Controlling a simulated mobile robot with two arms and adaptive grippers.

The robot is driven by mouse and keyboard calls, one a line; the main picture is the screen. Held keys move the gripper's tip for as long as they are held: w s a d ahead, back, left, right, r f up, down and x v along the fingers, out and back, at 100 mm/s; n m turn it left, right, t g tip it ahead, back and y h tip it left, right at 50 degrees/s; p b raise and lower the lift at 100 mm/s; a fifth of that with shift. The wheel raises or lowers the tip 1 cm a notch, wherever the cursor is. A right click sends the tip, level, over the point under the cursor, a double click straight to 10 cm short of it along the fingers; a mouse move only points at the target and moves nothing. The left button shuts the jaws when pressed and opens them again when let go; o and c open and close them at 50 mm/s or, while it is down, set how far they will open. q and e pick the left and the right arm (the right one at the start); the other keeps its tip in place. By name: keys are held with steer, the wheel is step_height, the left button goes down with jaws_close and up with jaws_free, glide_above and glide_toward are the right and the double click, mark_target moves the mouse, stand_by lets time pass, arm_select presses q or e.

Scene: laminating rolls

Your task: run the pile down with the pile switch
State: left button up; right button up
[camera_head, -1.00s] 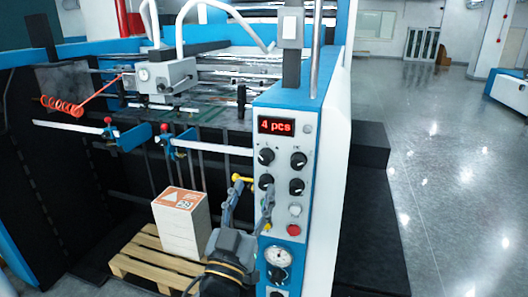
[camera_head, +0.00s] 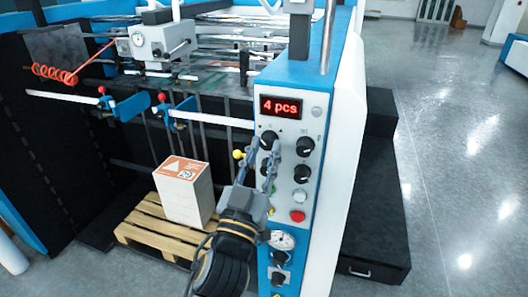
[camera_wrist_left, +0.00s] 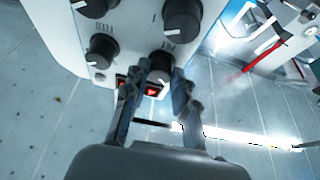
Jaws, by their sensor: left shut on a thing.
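The control panel (camera_head: 309,171) has a red display (camera_head: 280,107) reading "4 pcs" and black knobs below it. The upper left knob, apparently the pile switch (camera_head: 268,139), is at my left gripper's (camera_head: 266,152) fingertips. In the left wrist view, my left gripper (camera_wrist_left: 160,76) is shut on this knob (camera_wrist_left: 160,62), its fingers on both sides. The knob's exact angle is partly hidden. My right gripper is not in view.
Open floor (camera_head: 450,170) lies to the right.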

arm_select(q)
jaws_close()
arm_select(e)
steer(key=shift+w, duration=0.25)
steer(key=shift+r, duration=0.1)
arm_select(q)
steer(key=shift+m, duration=0.3)
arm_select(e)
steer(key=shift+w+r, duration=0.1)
arm_select(q)
steer(key=m+h+p, duration=0.1)
steer(key=m, duration=0.1)
steer(key=m+g+h+p, duration=0.1)
steer(key=m, duration=0.1)
steer(key=m+h+p, duration=0.1)
steer(key=m, duration=0.1)
steer(key=shift+w+a+r+g+p, duration=0.1)
steer(key=shift+a+r+g+p, duration=0.1)
steer(key=shift+a+g+p, duration=0.1)
steer(key=shift+m+g+h, duration=0.4)
steer(key=shift+m+g, duration=0.1)
steer(key=shift+m, duration=0.6)
steer(key=shift+a+m+g+h+p, duration=0.1)
steer(key=shift+m+g+h+p, duration=0.35)
steer(key=shift+m, duration=1.25)
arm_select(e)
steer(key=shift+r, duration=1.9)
arm_select(q)
steer(key=shift+m, duration=0.3)
